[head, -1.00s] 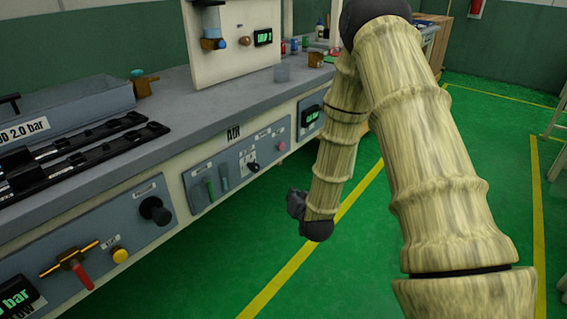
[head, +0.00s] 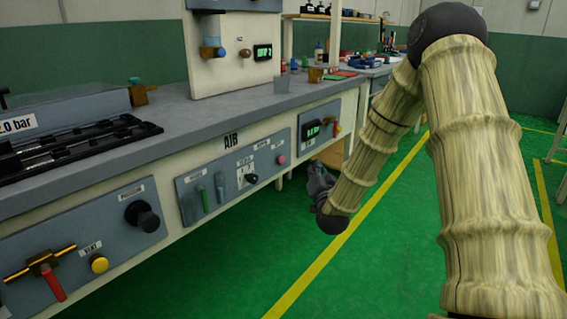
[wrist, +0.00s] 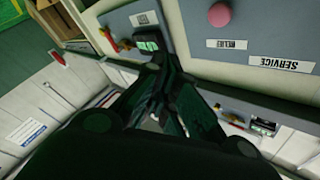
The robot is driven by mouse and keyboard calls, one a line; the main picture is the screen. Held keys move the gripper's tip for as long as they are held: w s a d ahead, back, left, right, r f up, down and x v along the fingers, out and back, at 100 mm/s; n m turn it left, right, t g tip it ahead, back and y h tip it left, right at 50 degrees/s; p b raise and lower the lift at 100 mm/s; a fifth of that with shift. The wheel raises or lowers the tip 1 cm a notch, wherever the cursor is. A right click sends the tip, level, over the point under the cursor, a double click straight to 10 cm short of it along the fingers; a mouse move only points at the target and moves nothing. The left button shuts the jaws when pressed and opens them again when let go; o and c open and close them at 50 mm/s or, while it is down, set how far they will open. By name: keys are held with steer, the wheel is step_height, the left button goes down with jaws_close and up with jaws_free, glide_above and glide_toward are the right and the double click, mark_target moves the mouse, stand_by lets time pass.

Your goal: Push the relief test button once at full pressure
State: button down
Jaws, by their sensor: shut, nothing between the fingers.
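A round pink button (head: 281,160) sits on the grey front panel under the bench, below a small label too small to read surely. The pink button also shows at the top of the wrist view (wrist: 220,14), near a tag that seems to read RELIEF and a SERVICE label. My gripper (head: 318,178) is in front of the bench, right of and slightly lower than the button, apart from it in the picture. In the wrist view my gripper (wrist: 156,62) has its dark fingers together, empty, left of and below the button. Its exact gap to the panel is unclear.
Left of the pink button are a black knob (head: 251,179) and green sliders (head: 220,187). A panel to the right carries a green-lit display (head: 311,132) and a red handle (head: 337,129). A yellow button (head: 99,263) is at front left.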

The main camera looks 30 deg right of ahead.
mark_target(281, 159)
steer(key=shift+w, duration=0.1)
steer(key=w+a+b, duration=0.1)
steer(key=w+a, duration=0.2)
steer(key=w, duration=0.5)
steer(key=shift+a+b, duration=0.2)
steer(key=shift+b, duration=0.1)
steer(key=shift+w, duration=0.1)
stand_by(1.4)
steer(key=shift+w+a, duration=0.15)
steer(key=shift+w, duration=0.1)
steer(key=shift+w+a, duration=0.25)
steer(key=shift+w, duration=0.2)
stand_by(0.9)
steer(key=shift+s+d, duration=0.1)
stand_by(0.3)
steer(key=shift+s+d+p, duration=0.3)
steer(key=shift+s+p, duration=0.1)
steer(key=shift+s, duration=0.35)
steer(key=shift+s, duration=0.15)
